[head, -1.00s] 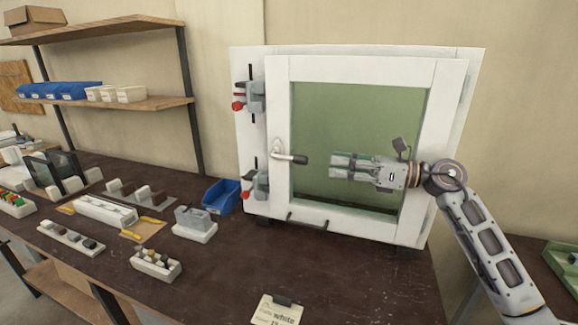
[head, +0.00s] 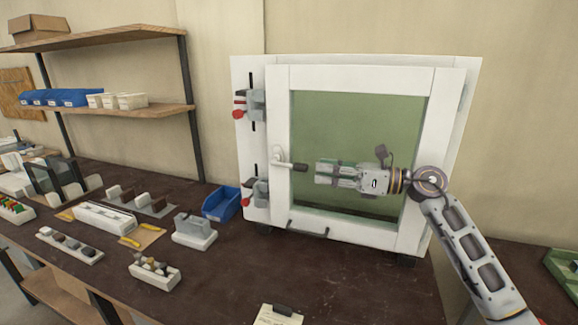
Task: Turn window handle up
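The window is a white frame (head: 279,110) around a green pane (head: 360,115), standing upright on the bench. Its handle (head: 281,158) is on the left side of the sash. The handle has a white base and a dark grip that points right, about level. My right gripper (head: 317,172) comes from the right in front of the pane, fingers pointing left. Its fingers look parted, with nothing seen between them. The fingertips are just right of the grip's end in the picture; I cannot tell their depth gap. My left gripper is not in view.
Two grey clamps with red knobs (head: 239,114) hold the frame's left edge. A dark bar (head: 307,230) sits at its lower edge. A blue bin (head: 221,203) and several small part holders (head: 193,233) stand left on the bench. The bench front (head: 330,285) is mostly clear.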

